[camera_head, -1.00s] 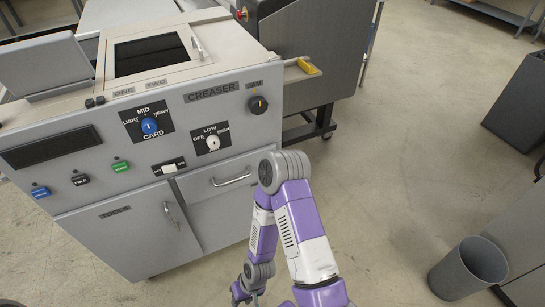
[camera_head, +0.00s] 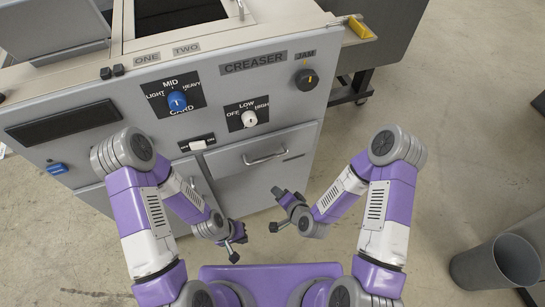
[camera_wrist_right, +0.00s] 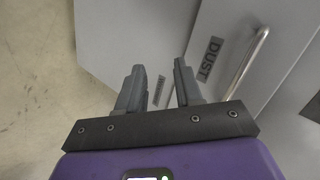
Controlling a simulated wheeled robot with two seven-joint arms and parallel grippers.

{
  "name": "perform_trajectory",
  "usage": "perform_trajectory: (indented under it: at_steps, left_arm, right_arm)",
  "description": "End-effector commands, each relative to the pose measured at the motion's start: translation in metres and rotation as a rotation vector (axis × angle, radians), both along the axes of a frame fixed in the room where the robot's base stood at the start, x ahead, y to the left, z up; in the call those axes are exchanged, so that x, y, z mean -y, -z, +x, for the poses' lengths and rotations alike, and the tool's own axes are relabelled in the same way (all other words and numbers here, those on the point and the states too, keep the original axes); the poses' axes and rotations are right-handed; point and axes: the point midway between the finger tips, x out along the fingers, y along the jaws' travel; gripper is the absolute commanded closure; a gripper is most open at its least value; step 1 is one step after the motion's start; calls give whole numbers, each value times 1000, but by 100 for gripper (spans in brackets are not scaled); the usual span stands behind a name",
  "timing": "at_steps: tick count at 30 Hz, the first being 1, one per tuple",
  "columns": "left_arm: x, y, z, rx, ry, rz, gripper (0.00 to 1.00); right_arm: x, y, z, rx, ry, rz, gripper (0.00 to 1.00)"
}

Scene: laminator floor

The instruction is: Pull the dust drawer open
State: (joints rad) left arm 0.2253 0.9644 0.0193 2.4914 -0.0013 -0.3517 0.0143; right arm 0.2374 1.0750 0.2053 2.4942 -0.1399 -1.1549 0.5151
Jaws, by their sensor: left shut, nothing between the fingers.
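The dust drawer (camera_head: 290,143) is a grey front panel with a silver bar handle (camera_head: 264,158), low on the creaser machine. It looks flush with the machine. In the right wrist view the DUST label (camera_wrist_right: 210,60) and the bar handle (camera_wrist_right: 248,62) lie right of the fingers. My right gripper (camera_wrist_right: 158,82) is open and empty, its fingers pointing at the machine, clear of the handle. In the head view, it hangs below the drawer (camera_head: 278,191). My left gripper (camera_head: 239,230) is lower and further left, shut and empty, apart from the handle.
The control panel above the drawer has a blue knob (camera_head: 177,102), a white knob (camera_head: 249,118) and a black JAM knob (camera_head: 306,78). A yellow-ended part (camera_head: 360,27) juts out at the right. A grey bin (camera_head: 497,264) stands right; the floor between is clear.

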Motion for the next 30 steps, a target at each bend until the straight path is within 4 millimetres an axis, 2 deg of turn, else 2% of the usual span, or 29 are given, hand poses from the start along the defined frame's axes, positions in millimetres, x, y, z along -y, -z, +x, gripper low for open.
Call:
perform_trajectory:
  at_steps: [3,6,10,14,24,30]
  left_arm:
    - [0,3,0,0,0,0,100]
    - [0,4,0,1,0,0,100]
    - [0,5,0,1,1,0,100]
    - [0,6,0,1,1,0,100]
    - [0,14,1,1,1,0,100]
    - [0,16,0,1,1,0,100]
  right_arm:
    - [-8,-32,22,132,147,175,65]
    - [-10,-55,33,214,236,298,65]
    - [-9,-74,40,276,300,396,65]
    - [-10,-79,48,298,321,429,65]
    - [-26,-68,95,300,320,427,65]
    - [-31,-65,110,296,320,426,65]
